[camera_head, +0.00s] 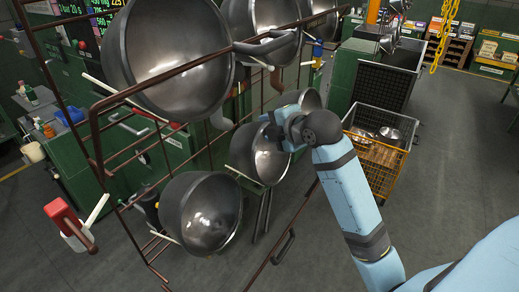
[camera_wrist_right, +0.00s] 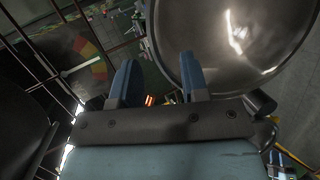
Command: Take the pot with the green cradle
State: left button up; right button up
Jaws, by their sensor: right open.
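Several dark metal pots hang on a rust-brown rack. A large pot (camera_head: 165,60) is at the upper left, a smaller pot (camera_head: 262,155) hangs at the middle right, and another pot (camera_head: 205,215) hangs low. I cannot clearly make out a green cradle on any of them. My right gripper (camera_head: 280,128) is at the upper rim of the middle-right pot, its fingers partly hidden in the head view. In the right wrist view my right gripper (camera_wrist_right: 157,86) has its two blue fingers apart with nothing visible between them. A pot (camera_wrist_right: 240,45) fills the upper right there. My left gripper is out of view.
The rack's bars (camera_head: 95,150) and white pegs stick out around the pots. A red-and-white holder (camera_head: 70,225) is at the lower left. A yellow-framed cart (camera_head: 405,145) with pots stands beyond my right arm. Grey floor (camera_head: 455,160) is open at the right.

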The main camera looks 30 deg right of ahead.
aim_at(267, 125)
jog(key=p+x, duration=0.1)
jog(key=x, duration=0.1)
jog(key=d+x, duration=0.1)
jog(key=x, duration=0.1)
jog(key=shift+w+p, duration=0.25)
jog(key=shift+p, duration=0.1)
jog(key=shift+w+f, duration=0.25)
jog(key=shift+w, duration=0.15)
grip_shut()
